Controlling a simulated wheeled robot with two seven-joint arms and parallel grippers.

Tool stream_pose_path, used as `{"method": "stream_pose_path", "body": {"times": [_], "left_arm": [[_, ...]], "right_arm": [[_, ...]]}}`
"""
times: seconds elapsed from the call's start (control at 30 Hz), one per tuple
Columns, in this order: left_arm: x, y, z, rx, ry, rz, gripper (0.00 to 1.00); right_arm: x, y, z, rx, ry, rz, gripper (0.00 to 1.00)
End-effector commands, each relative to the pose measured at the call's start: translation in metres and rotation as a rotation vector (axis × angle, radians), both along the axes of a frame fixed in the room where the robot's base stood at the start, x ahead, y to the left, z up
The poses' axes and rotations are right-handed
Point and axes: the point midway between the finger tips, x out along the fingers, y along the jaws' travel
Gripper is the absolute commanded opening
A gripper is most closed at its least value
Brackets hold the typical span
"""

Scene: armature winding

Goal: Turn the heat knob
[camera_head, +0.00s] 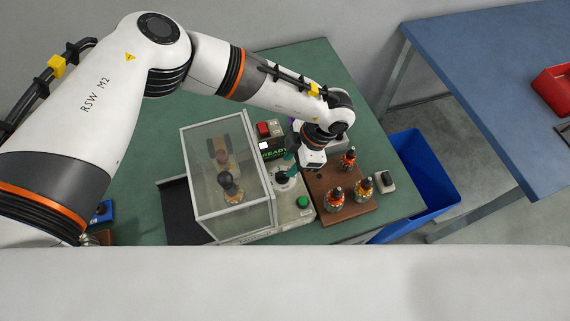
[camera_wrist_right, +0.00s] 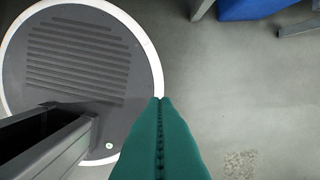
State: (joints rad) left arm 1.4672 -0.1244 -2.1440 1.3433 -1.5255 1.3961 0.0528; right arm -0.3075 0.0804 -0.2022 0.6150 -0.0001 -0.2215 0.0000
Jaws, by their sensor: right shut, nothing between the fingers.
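The machine's control panel (camera_head: 288,216) stands on the green table, to the right of its clear-walled box. A dark round knob (camera_head: 281,178) sits on the panel, and I take it for the heat knob. My left gripper (camera_head: 289,170) reaches down from the upper right with its teal fingers at the knob. They look close to it or touching; I cannot tell which. The gap between the fingers is too small to make out. My right gripper (camera_wrist_right: 160,100) shows in the right wrist view, its teal fingers shut and empty above the floor.
The clear box (camera_head: 229,180) encloses a dark-topped part. A green button (camera_head: 302,202), a red switch (camera_head: 263,129) and a lit "READY" display (camera_head: 273,153) are around the knob. A brown board (camera_head: 341,208) with several copper-wound armatures lies right. A blue bin (camera_head: 425,170) stands beyond the table.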

Motion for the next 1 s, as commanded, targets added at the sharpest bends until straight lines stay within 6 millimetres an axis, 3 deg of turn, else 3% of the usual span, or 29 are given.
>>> {"method": "stream_pose_path", "body": {"times": [0.3, 0.67, 0.87, 1.0], "left_arm": [[-0.003, 0.016, -0.039, -0.001, 0.001, 0.000, 0.34], [-0.003, 0.017, -0.044, -0.002, 0.000, 0.000, 0.34], [-0.003, 0.017, -0.044, -0.002, 0.000, 0.000, 0.01], [-0.002, 0.017, -0.044, -0.002, -0.001, 0.001, 0.00]], "right_arm": [[0.011, 0.004, 0.013, 0.005, -0.018, -0.002, 0.00], [0.011, 0.003, 0.014, 0.004, -0.018, -0.004, 0.00], [0.011, 0.002, 0.013, 0.003, -0.017, -0.004, 0.00], [0.010, 0.001, 0.013, 0.002, -0.016, -0.004, 0.00]]}}
